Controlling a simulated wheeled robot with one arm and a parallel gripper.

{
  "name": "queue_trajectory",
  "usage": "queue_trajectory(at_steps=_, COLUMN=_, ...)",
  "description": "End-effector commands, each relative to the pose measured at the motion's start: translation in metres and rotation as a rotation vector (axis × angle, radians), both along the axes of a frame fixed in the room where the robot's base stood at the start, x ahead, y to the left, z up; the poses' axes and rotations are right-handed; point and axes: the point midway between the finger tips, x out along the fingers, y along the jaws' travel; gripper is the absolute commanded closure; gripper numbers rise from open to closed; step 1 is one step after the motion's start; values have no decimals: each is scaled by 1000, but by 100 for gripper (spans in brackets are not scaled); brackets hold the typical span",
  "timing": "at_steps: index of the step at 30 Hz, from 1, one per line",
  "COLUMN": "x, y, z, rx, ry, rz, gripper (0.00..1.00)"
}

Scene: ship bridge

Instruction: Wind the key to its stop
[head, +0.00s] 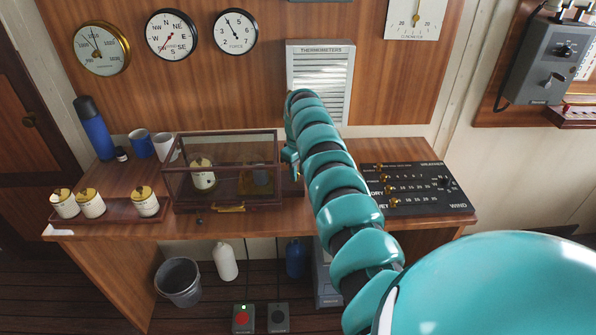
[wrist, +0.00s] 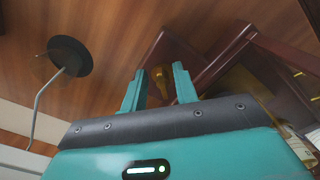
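A small brass piece (wrist: 160,82), which looks like the key, shows in the wrist view between my two fingers, against dark red wood. My gripper (wrist: 159,68) is open, with a finger on each side of it; I cannot tell whether either touches. In the head view my gripper (head: 290,157) is at the right end of the glass case (head: 222,138), and the key is hidden there behind my arm. The case has a dark wooden frame and a brass strip at its front. A white drum with a yellowish top (head: 203,174) stands inside.
A tray (head: 110,214) with several white jars is left of the case; mugs (head: 141,144) and a blue flask (head: 94,128) stand behind. A dark switch panel (head: 415,188) is right of my arm. A lamp-like object (wrist: 69,55) shows in the wrist view.

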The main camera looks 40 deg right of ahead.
Motion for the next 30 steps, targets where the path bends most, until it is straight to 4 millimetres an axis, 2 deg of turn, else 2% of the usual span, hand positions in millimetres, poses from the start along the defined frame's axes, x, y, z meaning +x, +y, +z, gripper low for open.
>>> queue_trajectory(at_steps=7, x=0, y=0, z=-1, rx=1, ry=1, rz=0, gripper=73)
queue_trajectory(at_steps=11, x=0, y=0, z=-1, rx=1, ry=1, rz=0, gripper=98)
queue_trajectory(at_steps=12, x=0, y=0, z=-1, rx=1, ry=1, rz=0, gripper=100)
queue_trajectory(at_steps=19, x=1, y=1, z=0, rx=0, ry=-1, rz=-3, gripper=100)
queue_trajectory(at_steps=30, x=0, y=3, z=-1, rx=2, ry=1, rz=-134, gripper=100)
